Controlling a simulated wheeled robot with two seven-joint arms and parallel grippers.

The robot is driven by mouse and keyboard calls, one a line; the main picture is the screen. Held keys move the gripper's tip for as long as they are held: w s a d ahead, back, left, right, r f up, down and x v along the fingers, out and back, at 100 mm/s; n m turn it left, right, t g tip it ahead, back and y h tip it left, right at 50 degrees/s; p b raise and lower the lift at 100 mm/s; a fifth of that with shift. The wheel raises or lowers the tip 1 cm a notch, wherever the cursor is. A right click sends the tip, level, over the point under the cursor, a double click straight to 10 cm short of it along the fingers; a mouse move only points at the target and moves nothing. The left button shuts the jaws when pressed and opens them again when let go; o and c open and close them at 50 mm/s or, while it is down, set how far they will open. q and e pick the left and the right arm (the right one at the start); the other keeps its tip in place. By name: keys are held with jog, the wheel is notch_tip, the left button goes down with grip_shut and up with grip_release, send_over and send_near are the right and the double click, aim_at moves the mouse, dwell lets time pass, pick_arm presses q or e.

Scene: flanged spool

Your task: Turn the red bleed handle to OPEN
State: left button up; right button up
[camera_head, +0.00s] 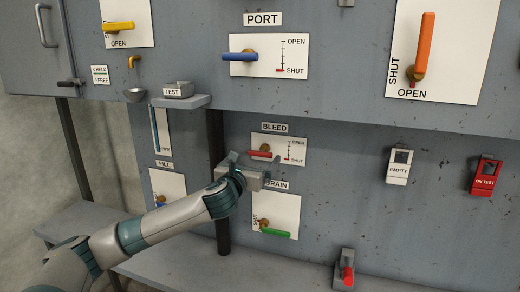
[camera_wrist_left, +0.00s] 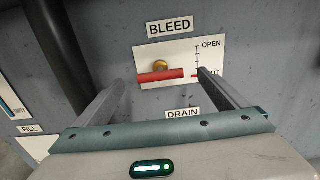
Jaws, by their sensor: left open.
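The red bleed handle (camera_head: 262,154) is on a white plate under the BLEED label (camera_head: 275,127) in the head view. It lies about level, pointing left to right, on a brass hub (camera_wrist_left: 160,65). In the left wrist view the red handle (camera_wrist_left: 160,76) shows between and beyond the fingertips. The plate's scale has OPEN at the top and SHUT at the bottom, with a red pointer mark near SHUT. My left gripper (camera_wrist_left: 160,82) is open, just in front of and slightly below the handle; contact cannot be told. My right gripper is not in view.
The DRAIN plate with a green handle (camera_head: 274,232) is just below. A dark vertical post (camera_head: 215,140) stands left of the BLEED plate. A small shelf (camera_head: 180,101) juts out at upper left.

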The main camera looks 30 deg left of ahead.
aim_at(259, 155)
pick_arm(q)
jog(key=shift+p+x, duration=0.7)
jog(key=shift+x, duration=1.65)
jog(key=shift+d, duration=0.1)
jog(key=c, duration=1.1)
